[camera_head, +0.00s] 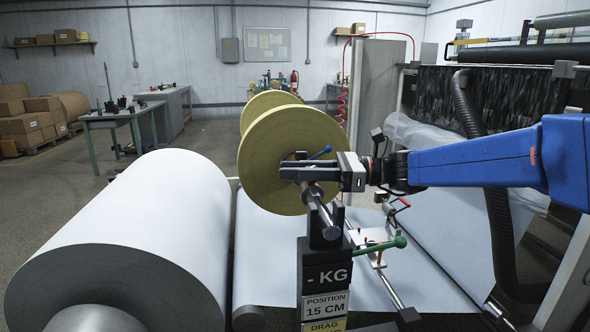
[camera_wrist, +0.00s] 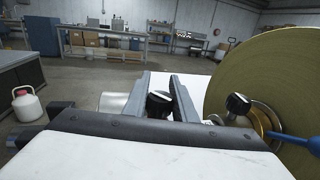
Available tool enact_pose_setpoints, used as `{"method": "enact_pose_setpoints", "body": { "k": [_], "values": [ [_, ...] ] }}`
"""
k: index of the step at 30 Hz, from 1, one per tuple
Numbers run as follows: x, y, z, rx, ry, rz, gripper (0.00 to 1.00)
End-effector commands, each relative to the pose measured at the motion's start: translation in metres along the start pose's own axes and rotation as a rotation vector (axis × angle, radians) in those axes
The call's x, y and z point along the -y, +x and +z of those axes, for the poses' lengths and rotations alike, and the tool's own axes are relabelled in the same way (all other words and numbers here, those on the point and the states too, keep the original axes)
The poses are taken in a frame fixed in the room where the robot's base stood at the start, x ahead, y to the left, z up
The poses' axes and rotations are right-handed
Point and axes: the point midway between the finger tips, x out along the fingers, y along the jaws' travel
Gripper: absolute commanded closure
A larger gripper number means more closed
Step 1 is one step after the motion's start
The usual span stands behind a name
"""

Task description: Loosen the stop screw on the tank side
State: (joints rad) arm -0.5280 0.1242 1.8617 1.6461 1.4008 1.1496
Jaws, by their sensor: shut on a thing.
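A black knob (camera_wrist: 158,103), which I take for a stop screw, stands between the fingers of my gripper (camera_wrist: 157,82) in the wrist view. My gripper is shut on it. In the head view, my gripper (camera_head: 287,173) reaches in from the right, over the metal shaft (camera_head: 327,220) and in front of the large yellow disc (camera_head: 268,182); the gripped knob cannot be made out there. A second black knob (camera_wrist: 238,104) sits by the disc's hub, right of my fingers. A blue lever (camera_wrist: 292,140) sticks out beside it and also shows in the head view (camera_head: 320,152).
A large white paper roll (camera_head: 140,225) fills the left. A white jug (camera_wrist: 27,106) stands on the floor.

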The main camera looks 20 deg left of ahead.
Motion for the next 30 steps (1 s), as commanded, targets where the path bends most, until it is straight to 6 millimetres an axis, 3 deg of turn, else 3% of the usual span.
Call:
{"method": "enact_pose_setpoints", "body": {
  "k": [15,30],
  "values": [
    [-0.014,-0.003,-0.001,0.000,0.001,0.439,0.98],
    [-0.021,-0.007,0.000,0.001,0.000,0.617,0.98]
  ]
}}
